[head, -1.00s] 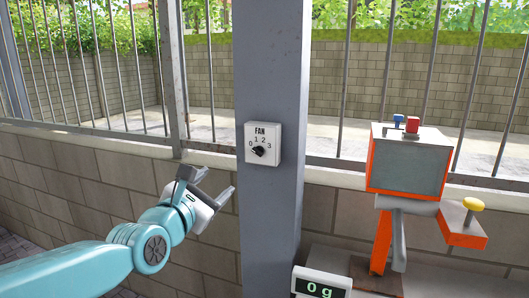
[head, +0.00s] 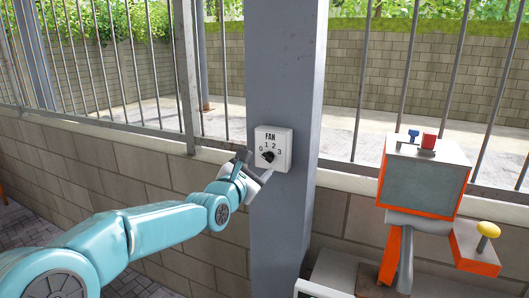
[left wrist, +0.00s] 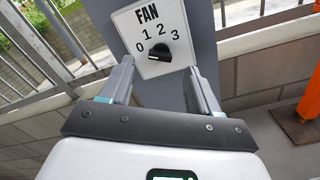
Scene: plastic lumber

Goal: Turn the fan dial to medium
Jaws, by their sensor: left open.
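The fan panel (head: 287,141) is a white plate marked FAN with 0, 1, 2 and 3, mounted on a grey post. Its black dial (head: 268,156) sits below the numbers; in the left wrist view the dial (left wrist: 160,52) has a pale mark at its lower left, on the side of the 0. My left gripper (head: 256,166) is open in front of the panel's lower part. In the left wrist view the fingers of my left gripper (left wrist: 160,68) stand on either side below the dial, with nothing between them. Contact with the dial does not show.
The grey post (head: 283,60) stands before a metal fence on a block wall (head: 110,150). At right is an orange and grey machine (head: 425,180) with a red button, a blue switch and a yellow knob (head: 488,229). A scale display (head: 318,291) shows at the bottom.

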